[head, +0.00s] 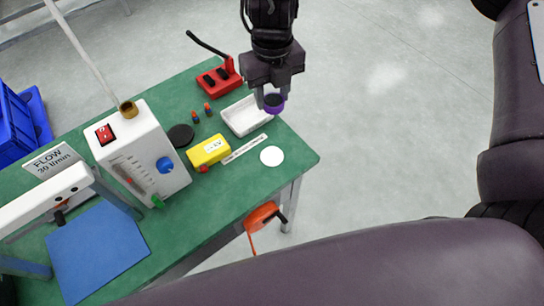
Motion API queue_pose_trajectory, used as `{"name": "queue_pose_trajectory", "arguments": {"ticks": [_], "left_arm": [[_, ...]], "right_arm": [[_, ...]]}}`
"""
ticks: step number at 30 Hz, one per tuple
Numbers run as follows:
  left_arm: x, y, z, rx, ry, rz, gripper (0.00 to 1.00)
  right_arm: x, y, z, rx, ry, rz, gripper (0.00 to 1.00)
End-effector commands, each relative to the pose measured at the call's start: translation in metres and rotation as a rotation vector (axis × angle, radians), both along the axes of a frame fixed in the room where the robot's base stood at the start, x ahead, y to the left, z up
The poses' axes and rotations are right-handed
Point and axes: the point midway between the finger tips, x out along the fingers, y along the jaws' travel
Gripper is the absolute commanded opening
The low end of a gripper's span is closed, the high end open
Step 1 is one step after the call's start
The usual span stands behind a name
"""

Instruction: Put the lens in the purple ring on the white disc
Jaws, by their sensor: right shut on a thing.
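The lens in the purple ring (275,104) shows as a small purple rim around a dark face. My right gripper (272,98) is shut on it and holds it near the table's far right corner, at the right end of the white tray. I cannot tell its exact height above the table. The white disc (272,156) lies flat and bare on the green table near its right end, below the gripper in the picture. My left gripper is not in view.
The green table (235,197) also bears a white tray (247,116), a yellow box (209,151), a white label strip (244,149), a black disc (181,135), a red stand (219,77), a white flow meter (140,155) and a blue mat (96,252).

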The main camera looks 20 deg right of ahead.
Motion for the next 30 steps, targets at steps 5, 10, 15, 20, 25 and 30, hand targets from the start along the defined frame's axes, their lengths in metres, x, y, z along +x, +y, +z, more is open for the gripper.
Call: {"name": "queue_pose_trajectory", "arguments": {"ticks": [5,10,15,20,25,30], "left_arm": [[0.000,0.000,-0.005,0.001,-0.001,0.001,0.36],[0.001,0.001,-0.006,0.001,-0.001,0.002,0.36],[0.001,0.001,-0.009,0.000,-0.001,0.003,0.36],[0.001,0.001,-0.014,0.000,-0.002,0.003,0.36],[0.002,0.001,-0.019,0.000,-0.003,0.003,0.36],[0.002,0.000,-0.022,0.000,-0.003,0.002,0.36]], "right_arm": [[0.000,0.004,-0.003,-0.001,0.000,0.232,0.17],[-0.001,0.005,-0.017,0.000,0.005,0.302,0.17],[-0.003,0.005,-0.059,0.003,0.009,0.301,0.17],[-0.003,0.005,-0.102,0.002,0.009,0.299,0.17],[-0.002,0.005,-0.143,0.002,0.007,0.299,0.17],[-0.001,0.005,-0.163,0.001,0.003,0.300,0.17]]}}
